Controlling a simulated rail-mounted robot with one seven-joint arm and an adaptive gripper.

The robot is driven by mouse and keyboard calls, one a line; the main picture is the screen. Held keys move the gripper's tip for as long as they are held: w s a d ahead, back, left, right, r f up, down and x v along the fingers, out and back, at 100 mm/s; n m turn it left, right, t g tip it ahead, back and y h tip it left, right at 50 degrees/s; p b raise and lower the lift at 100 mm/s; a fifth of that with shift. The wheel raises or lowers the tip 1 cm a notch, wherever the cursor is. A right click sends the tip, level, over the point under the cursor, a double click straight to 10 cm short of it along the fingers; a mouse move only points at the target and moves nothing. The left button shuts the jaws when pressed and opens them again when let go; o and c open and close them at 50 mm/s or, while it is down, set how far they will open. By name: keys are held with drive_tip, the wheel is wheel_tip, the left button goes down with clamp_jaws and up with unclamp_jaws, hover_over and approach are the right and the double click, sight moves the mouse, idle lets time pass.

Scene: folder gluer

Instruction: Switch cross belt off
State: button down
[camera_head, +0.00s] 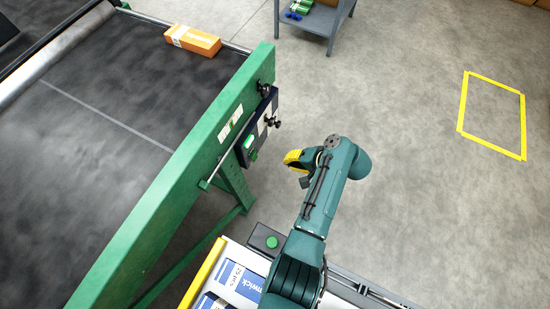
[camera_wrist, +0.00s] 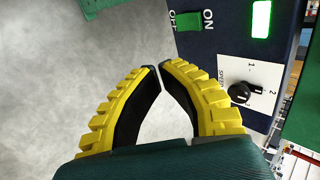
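The dark blue control box (camera_head: 262,118) is mounted on the green side frame of the belt machine. In the wrist view its panel (camera_wrist: 222,48) carries a green switch (camera_wrist: 188,21) between the words OFF and ON. I cannot tell which way the switch is tilted. Beside it a green lamp (camera_wrist: 261,19) is lit. A black speed knob (camera_wrist: 240,93) sits on a white label. My gripper (camera_wrist: 160,67) has yellow ribbed fingers with their tips together and nothing between them. In the head view my gripper (camera_head: 293,160) is right of the box, apart from it.
The wide dark belt (camera_head: 90,110) carries an orange carton (camera_head: 193,40). A green leg brace (camera_head: 190,255) runs below the frame. A box with a green button (camera_head: 272,242) and blue-white cartons (camera_head: 235,283) lie near my arm. Open floor (camera_head: 400,110) is to the right.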

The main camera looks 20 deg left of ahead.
sight(254, 156)
drive_tip(key=a+r+b+x, duration=0.1)
drive_tip(key=b+x, duration=0.5)
drive_tip(key=x, duration=0.6)
drive_tip(key=shift+a+r+b, duration=0.3)
drive_tip(key=shift+a+r, duration=0.05)
drive_tip(key=shift+a, duration=0.2)
drive_tip(key=shift+w, duration=0.1)
